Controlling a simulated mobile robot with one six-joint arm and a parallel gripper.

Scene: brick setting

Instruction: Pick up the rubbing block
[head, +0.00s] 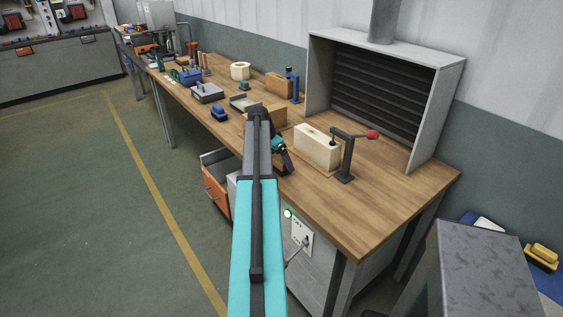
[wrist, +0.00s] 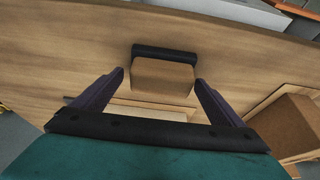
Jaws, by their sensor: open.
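The rubbing block appears to be the tan block with a dark, rounded edge strip (wrist: 165,77) in the wrist view. It lies on the bench top, near the bench's front edge. My gripper (wrist: 160,80) is open, with one dark finger to the left of the block and one to the right. I see bench between the fingers and the block, so they look apart; the height gap is hard to tell. In the head view my gripper (head: 284,158) is low over the front of the bench, and I cannot make out the block there, likely hidden by my arm.
The wooden bench (head: 385,196) holds a pale block (head: 317,147) beside a dark clamp (head: 347,158) with a red knob. A brown block (wrist: 290,128) shows at right in the wrist view. A slatted extraction hood (head: 437,110) stands behind. Several tools crowd the far end.

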